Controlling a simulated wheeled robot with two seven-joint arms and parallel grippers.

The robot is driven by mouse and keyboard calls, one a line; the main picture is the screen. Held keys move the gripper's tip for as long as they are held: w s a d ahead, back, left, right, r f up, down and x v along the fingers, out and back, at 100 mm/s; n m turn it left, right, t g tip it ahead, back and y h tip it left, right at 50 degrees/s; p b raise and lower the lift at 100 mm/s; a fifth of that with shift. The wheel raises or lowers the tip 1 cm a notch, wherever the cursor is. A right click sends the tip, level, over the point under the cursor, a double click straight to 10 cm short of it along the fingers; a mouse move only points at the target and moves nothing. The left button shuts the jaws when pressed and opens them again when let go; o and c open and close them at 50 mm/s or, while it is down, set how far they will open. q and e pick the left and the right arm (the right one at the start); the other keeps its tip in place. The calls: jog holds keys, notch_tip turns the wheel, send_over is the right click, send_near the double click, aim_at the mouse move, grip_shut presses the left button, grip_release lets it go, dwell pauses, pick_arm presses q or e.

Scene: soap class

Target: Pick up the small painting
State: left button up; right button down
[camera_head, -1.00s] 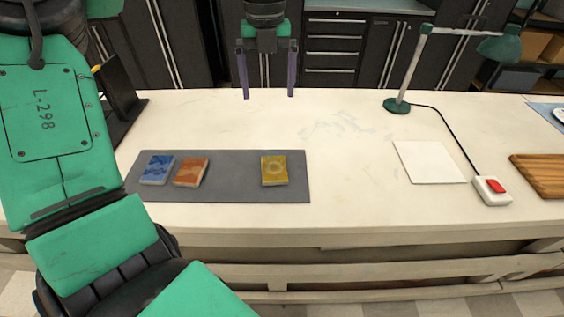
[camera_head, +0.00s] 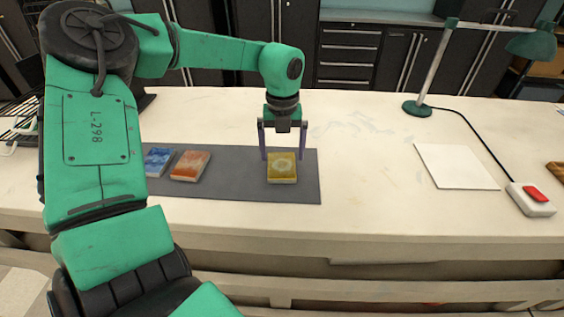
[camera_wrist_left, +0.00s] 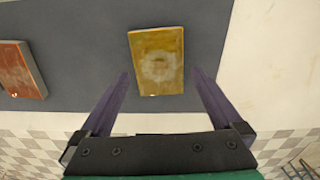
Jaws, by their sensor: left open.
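No framed painting is plain to see. A yellow block with a round pattern on its top (camera_head: 282,167) lies on the grey mat (camera_head: 230,191), near its right end. An orange patterned block (camera_head: 190,165) and a blue one (camera_head: 158,161) lie farther left. My left gripper (camera_head: 283,157) is open and points down over the yellow block, with one finger toward each side. In the left wrist view the yellow block (camera_wrist_left: 157,60) shows ahead, between the lines of the two fingers (camera_wrist_left: 160,76). It is not held. My right gripper is out of view.
A white flat sheet (camera_head: 457,167) lies right of the mat. A green desk lamp (camera_head: 417,108) stands behind it, its cord running to a white box with a red button (camera_head: 533,198). The table between mat and sheet is clear.

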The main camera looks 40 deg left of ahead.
aim_at(282, 165)
pick_arm(q)
notch_tip(282, 165, down, 3)
jog(key=shift+a+f, duration=0.15)
jog(key=shift+f, duration=0.05)
jog(key=c, duration=1.1)
jog(key=shift+r, duration=0.1)
